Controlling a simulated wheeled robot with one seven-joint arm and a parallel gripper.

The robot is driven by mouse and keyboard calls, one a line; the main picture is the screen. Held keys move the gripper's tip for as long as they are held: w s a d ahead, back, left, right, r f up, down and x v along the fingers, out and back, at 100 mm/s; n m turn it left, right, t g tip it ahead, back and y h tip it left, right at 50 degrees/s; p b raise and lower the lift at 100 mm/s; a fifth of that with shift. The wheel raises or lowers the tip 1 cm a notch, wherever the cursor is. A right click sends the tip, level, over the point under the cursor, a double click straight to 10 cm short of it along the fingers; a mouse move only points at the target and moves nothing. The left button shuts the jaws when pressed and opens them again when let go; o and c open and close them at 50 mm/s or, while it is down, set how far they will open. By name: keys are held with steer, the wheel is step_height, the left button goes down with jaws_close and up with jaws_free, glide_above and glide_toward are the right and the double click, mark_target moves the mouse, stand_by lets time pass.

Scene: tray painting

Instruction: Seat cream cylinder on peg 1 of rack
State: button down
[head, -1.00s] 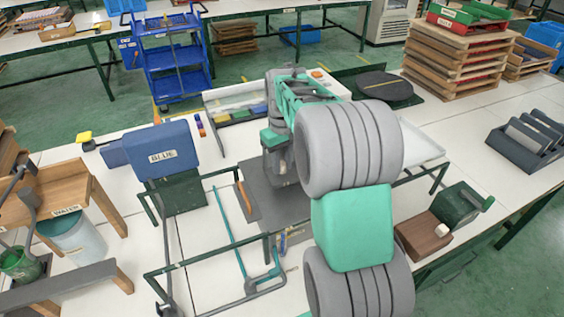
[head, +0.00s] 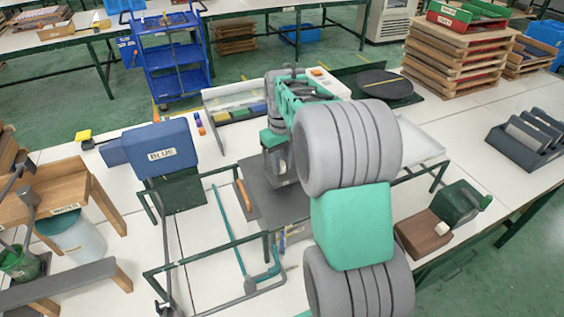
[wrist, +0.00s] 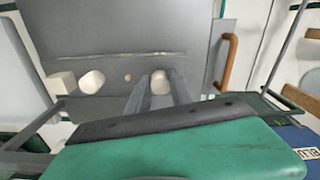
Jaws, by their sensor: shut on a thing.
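My gripper (wrist: 157,88) shows in the wrist view as two grey fingers reaching from a dark bar over the grey board. The fingers are shut on the cream cylinder (wrist: 160,80), whose rounded end shows between them. A second pale round piece (wrist: 92,82) and a pale block (wrist: 62,81) are to its left. A small brown round spot (wrist: 127,77), perhaps a peg top, lies between. In the head view my gripper (head: 281,172) is low over the grey board (head: 275,204), partly hidden by my arm. I cannot tell which part is the rack or whether the cylinder touches a peg.
A green and grey rail frame (head: 208,263) surrounds the work area. A brown wooden handle (wrist: 229,62) is at the board's right edge in the wrist view. A blue box labelled BLUE (head: 160,150) stands left, and a wood block with green box (head: 424,235) right.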

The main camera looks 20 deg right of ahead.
mark_target(282, 165)
steer(key=shift+s+f, duration=0.15)
steer(key=shift+f, duration=0.3)
steer(key=c, duration=1.1)
jaws_free()
steer(key=shift+r, duration=0.1)
steer(key=shift+o, duration=0.5)
steer(key=o, duration=0.4)
steer(key=shift+r, duration=0.15)
steer(key=shift+r+p, duration=2.2)
steer(key=shift+r, duration=0.8)
